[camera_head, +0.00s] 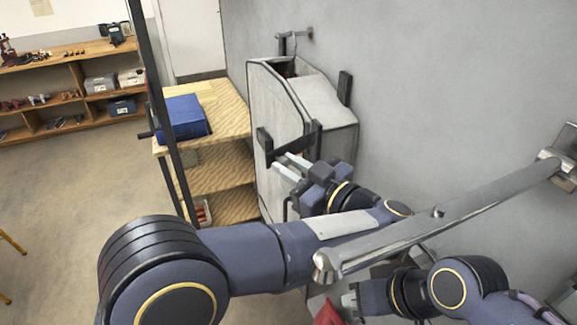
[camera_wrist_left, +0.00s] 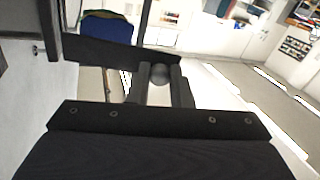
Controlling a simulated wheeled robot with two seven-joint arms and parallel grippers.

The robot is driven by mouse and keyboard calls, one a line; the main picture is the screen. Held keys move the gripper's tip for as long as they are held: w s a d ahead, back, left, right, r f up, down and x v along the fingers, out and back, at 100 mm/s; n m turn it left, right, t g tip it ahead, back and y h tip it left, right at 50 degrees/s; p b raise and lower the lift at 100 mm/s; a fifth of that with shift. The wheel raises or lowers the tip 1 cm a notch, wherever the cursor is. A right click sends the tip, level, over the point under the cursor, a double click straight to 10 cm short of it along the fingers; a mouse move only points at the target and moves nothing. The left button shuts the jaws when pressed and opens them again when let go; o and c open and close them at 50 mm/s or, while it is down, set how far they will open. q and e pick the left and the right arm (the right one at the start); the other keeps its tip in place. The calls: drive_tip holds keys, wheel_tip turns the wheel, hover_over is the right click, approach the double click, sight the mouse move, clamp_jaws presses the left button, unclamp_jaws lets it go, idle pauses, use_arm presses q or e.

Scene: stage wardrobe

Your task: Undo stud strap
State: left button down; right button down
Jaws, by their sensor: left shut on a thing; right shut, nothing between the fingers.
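A grey garment-like bag (camera_head: 275,110) hangs against the grey wall. A black stud strap (camera_head: 300,143) crosses its front edge, with an upright black piece at its left end. My left gripper (camera_head: 284,163) is at the strap, its light fingers reaching it from the lower right. In the left wrist view the strap (camera_wrist_left: 105,50) runs across. The fingers (camera_wrist_left: 160,80) are closed at its end, around a dark round stud (camera_wrist_left: 159,73). Whether the strap is fastened there is hard to tell. My right gripper (camera_head: 348,300) is low, shut and empty.
A metal rail (camera_head: 440,222) crosses in front of my arms. A wooden shelf unit (camera_head: 225,125) with a blue folded thing (camera_head: 184,117) stands left of the bag, behind a dark post (camera_head: 165,120). A red thing (camera_head: 326,313) shows beside my right gripper.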

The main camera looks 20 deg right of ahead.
idle(0.3)
use_arm(q)
drive_tip(key=c, duration=1.3)
unclamp_jaws()
